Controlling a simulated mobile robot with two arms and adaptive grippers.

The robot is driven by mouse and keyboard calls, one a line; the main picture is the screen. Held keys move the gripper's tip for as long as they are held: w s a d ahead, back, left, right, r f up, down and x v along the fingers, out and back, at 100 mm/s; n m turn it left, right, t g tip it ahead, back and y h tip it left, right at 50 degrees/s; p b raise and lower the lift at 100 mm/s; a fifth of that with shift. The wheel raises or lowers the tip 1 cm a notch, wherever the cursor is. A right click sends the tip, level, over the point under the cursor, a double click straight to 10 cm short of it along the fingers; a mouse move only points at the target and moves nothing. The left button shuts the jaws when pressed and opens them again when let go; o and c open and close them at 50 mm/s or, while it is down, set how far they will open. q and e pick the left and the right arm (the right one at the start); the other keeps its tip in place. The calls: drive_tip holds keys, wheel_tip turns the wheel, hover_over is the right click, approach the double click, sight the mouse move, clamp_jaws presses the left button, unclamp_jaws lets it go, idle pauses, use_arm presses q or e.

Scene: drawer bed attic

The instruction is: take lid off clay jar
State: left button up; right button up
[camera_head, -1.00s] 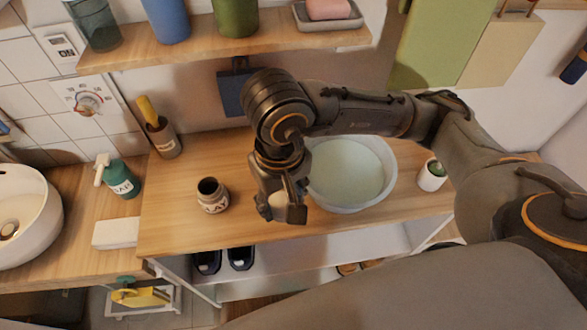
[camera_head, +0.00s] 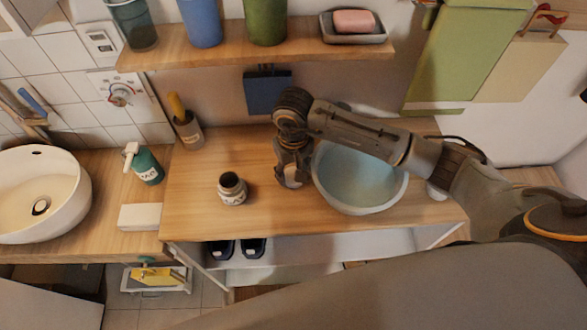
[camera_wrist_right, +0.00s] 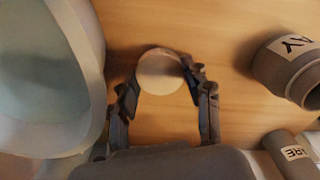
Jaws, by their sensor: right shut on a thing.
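The clay jar (camera_head: 232,190) stands upright on the wooden counter, left of my right gripper, its dark mouth uncovered. It also shows at the right edge of the right wrist view (camera_wrist_right: 290,70), with part of its label. My right gripper (camera_head: 291,180) is between the jar and the large bowl, pointing down, apart from the jar. In the right wrist view, its fingers (camera_wrist_right: 160,85) are shut on a round, pale lid (camera_wrist_right: 158,73) over the counter. Whether the lid touches the counter is hard to tell. My left gripper is not in view.
A large pale bowl (camera_head: 359,208) stands close to the right of my gripper. A holder with a yellow-handled tool (camera_head: 189,135), a green soap bottle (camera_head: 147,166) and a white block (camera_head: 139,217) are to the left. A shelf (camera_head: 250,58) runs above. The counter's front is clear.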

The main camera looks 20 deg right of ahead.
drive_tip(key=shift+f, duration=0.3)
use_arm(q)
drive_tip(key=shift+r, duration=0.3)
use_arm(e)
drive_tip(key=shift+f, duration=0.1)
drive_tip(key=shift+f, duration=0.15)
drive_tip(key=o, duration=0.8)
drive_tip(key=shift+b, duration=0.3)
drive_tip(key=o, duration=0.5)
drive_tip(key=shift+c, duration=0.2)
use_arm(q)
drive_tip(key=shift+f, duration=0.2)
